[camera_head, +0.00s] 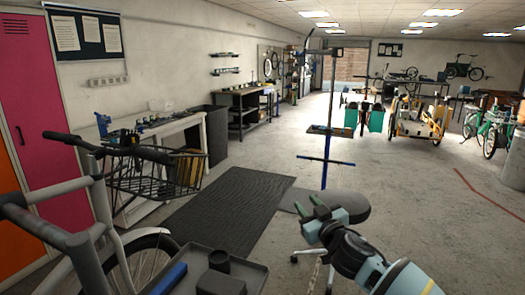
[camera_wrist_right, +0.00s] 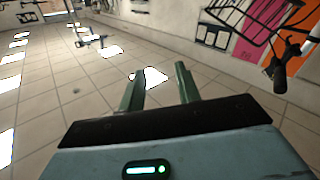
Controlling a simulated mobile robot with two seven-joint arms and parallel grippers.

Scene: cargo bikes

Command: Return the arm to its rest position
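My right gripper (camera_head: 308,205) is at the lower right of the head view, raised in front of a stool with a dark round seat. Its two green fingers stand apart with nothing between them. In the right wrist view, the fingers of the right gripper (camera_wrist_right: 160,85) are also apart and empty. The ceiling (camera_wrist_right: 55,100) with bright light panels lies behind them, so the gripper points upward. My left gripper is not in either view.
A grey bike (camera_head: 95,185) with a black wire basket (camera_head: 150,175) fills the left foreground. A dark tray (camera_head: 250,275) is at the bottom. The stool's dark seat (camera_head: 350,204) is beside my right gripper. A repair stand (camera_head: 327,145) stands behind. Floor right of it is clear.

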